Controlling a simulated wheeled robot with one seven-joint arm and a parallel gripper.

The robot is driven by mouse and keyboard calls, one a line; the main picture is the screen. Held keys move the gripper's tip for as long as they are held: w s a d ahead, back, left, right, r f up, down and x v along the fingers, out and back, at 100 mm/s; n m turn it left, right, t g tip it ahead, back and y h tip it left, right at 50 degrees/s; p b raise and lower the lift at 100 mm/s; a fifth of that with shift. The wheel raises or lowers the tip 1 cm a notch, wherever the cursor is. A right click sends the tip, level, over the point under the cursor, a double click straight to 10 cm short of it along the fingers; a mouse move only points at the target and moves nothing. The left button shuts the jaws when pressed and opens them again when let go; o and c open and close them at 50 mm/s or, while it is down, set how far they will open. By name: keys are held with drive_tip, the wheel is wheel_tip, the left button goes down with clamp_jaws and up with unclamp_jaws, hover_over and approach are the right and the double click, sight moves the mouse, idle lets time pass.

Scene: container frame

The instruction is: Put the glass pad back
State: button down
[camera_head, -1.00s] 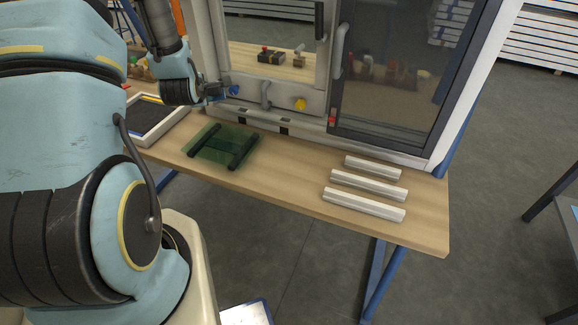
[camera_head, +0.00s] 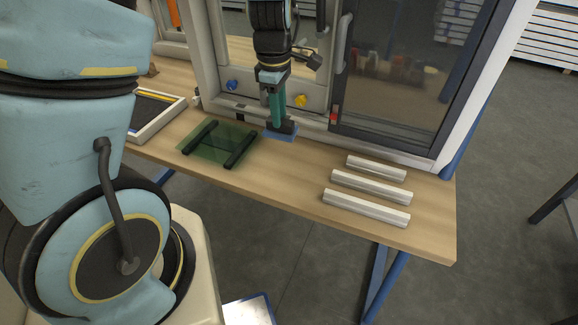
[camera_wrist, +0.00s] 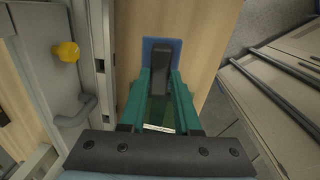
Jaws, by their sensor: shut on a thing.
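My gripper (camera_head: 277,118) has teal fingers pointing down over the back middle of the wooden table. It is shut on the dark handle (camera_wrist: 161,72) of a flat blue pad, which I take to be the glass pad (camera_head: 281,136). The pad is at or just above the tabletop; I cannot tell if it touches. In the wrist view the blue pad (camera_wrist: 150,45) shows beyond the fingertips, partly covered by its handle. A clear green glass sheet (camera_head: 208,152) with two black bars lies on the table just left of the pad.
The grey frame with a yellow knob (camera_head: 300,101) and a blue knob (camera_head: 232,85) stands close behind my gripper. Several white profiles (camera_head: 370,186) lie on the right. A shallow tray (camera_head: 160,112) is at the left. The table front between glass and profiles is clear.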

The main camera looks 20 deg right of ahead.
sight(287, 142)
drive_tip(key=s, duration=0.2)
drive_tip(key=r, duration=0.1)
drive_tip(key=shift+s+d+g, duration=0.3)
drive_tip(key=shift+s+d, duration=0.05)
drive_tip(key=shift+s, duration=0.05)
drive_tip(key=shift+s+f+m+y, duration=0.15)
drive_tip(key=shift+s+m+y, duration=0.1)
drive_tip(key=shift+m+y, duration=0.05)
wheel_tip(287, 142, down, 10)
drive_tip(key=shift+r+p, duration=0.25)
drive_tip(key=shift+p, duration=0.4)
drive_tip(key=shift+f, duration=0.1)
drive_tip(key=c, duration=0.6)
unclamp_jaws()
